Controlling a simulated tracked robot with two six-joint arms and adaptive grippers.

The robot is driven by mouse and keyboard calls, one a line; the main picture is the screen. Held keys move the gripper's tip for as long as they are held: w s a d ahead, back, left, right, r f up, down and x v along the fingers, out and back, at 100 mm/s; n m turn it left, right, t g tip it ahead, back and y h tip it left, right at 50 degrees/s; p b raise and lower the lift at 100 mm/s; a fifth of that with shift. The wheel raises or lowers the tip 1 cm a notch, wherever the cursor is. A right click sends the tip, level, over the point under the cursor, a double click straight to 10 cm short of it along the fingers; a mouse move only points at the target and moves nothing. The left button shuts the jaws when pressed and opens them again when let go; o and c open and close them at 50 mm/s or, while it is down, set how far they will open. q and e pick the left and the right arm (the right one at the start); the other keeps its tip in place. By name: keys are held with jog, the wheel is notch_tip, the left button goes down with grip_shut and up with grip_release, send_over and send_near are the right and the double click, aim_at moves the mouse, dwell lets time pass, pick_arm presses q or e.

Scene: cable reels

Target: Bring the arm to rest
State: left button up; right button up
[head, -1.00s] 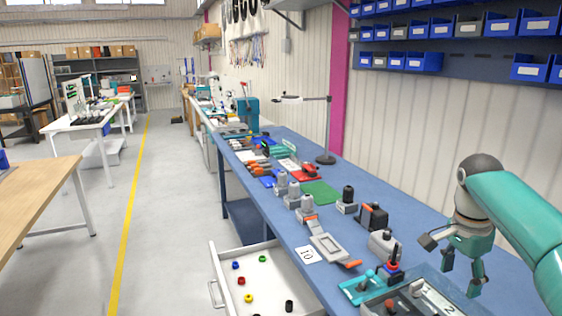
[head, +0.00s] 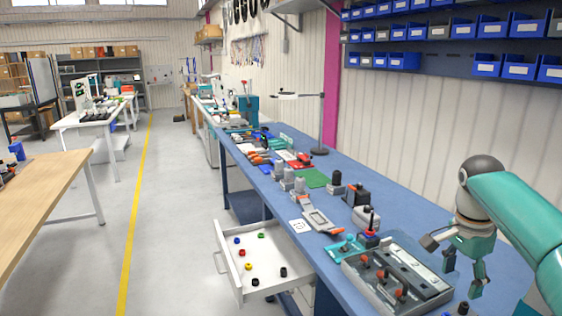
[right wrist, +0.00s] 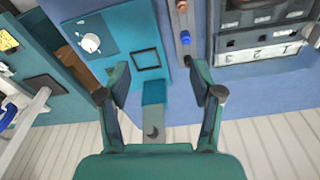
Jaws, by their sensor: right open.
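My right arm (head: 515,205) is teal with a dark grey wrist and comes in from the right edge of the head view. My right gripper (head: 464,274) hangs from it with its fingers pointing down, open and empty, over the right side of the blue workbench (head: 395,205). In the right wrist view the two fingers of the right gripper (right wrist: 162,92) are apart with nothing held between them. Beyond them there is a teal panel (right wrist: 110,55) with a white knob. My left gripper is not in view.
A grey tray (head: 430,282) with orange-and-black parts stands on the bench left of the gripper. An open white drawer (head: 228,262) holds several small coloured rings. Blue bins (head: 405,61) hang on the wall above.

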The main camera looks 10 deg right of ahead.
jog(key=s+a+f+n+g+y, duration=0.15)
jog(key=a+f, duration=0.35)
jog(key=f, duration=0.5)
jog(key=s+a+f+n+g, duration=0.25)
jog(key=a+f, duration=0.25)
jog(key=f, duration=0.4)
jog(key=s+a+f+n+g+y, duration=0.15)
jog(key=a+f, duration=0.35)
jog(key=f, duration=0.5)
jog(key=s+a+f+n+t+y, duration=0.1)
jog(key=s+a+f+n, duration=0.2)
jog(key=s+a+f, duration=0.5)
jog(key=s+a+f+n+t+y, duration=0.15)
jog(key=s+a+f+n, duration=0.4)
jog(key=s, duration=0.55)
jog(key=w+t, duration=0.2)
jog(key=w, duration=0.1)
jog(key=w+f+n+t, duration=0.1)
jog(key=shift+w+a+t, duration=0.3)
jog(key=shift+w+a, duration=0.05)
jog(key=shift+c, duration=0.2)
